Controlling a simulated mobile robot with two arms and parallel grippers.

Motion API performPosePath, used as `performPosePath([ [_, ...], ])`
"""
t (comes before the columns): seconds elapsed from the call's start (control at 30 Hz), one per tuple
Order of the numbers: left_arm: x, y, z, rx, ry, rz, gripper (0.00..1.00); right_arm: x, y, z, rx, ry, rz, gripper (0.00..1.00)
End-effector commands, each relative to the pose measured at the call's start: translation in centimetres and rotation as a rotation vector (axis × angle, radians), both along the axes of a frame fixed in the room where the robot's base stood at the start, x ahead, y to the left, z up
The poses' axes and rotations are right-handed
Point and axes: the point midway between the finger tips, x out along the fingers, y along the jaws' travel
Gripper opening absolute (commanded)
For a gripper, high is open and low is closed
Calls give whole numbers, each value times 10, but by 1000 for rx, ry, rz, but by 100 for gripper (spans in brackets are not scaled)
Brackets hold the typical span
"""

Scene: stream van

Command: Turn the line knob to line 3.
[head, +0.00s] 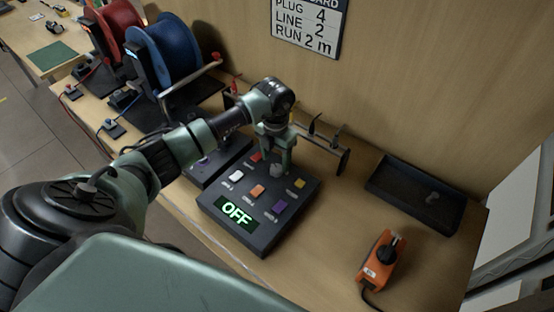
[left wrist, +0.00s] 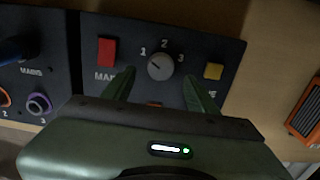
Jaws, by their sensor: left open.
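The line knob (left wrist: 160,66) is a round grey dial on a dark control box (head: 210,205), with the numbers 1, 2 and 3 around it. Its pointer is too small to read surely. In the head view the knob (head: 276,171) sits just below my left gripper (head: 277,164). My left gripper is open, fingers pointing down at the box. In the left wrist view its fingertips (left wrist: 158,76) stand either side of the knob's near edge, apart from it. A green display (head: 236,213) on the box reads OFF. My right gripper is not in view.
Red (left wrist: 106,52) and yellow (left wrist: 213,71) buttons flank the knob. A wall sign (head: 307,25) reads plug 4, line 2, run 2 m. A peg rack (head: 325,146) stands behind the box. A dark tray (head: 400,200) and an orange device (head: 376,266) are at right. Cable reels stand at left.

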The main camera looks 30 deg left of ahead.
Motion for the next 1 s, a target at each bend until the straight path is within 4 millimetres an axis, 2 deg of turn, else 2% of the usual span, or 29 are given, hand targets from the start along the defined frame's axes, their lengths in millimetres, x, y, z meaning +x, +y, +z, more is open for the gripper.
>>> performPosePath([
  [0.1,-1,-1,-17,-2,2,1,58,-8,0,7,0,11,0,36],
  [0.23,0,0,-30,-1,0,-1,58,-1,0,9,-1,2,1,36],
  [0.4,0,0,-36,-1,-1,-1,58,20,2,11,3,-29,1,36],
  [0.57,0,0,-36,-1,-2,-1,58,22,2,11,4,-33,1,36],
  [0.77,0,0,-35,-1,-1,-1,6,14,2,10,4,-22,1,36],
  [0.8,0,0,-35,-1,-2,-1,0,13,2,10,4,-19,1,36],
  [1.0,1,0,-35,0,-3,-13,0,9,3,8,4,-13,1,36],
])
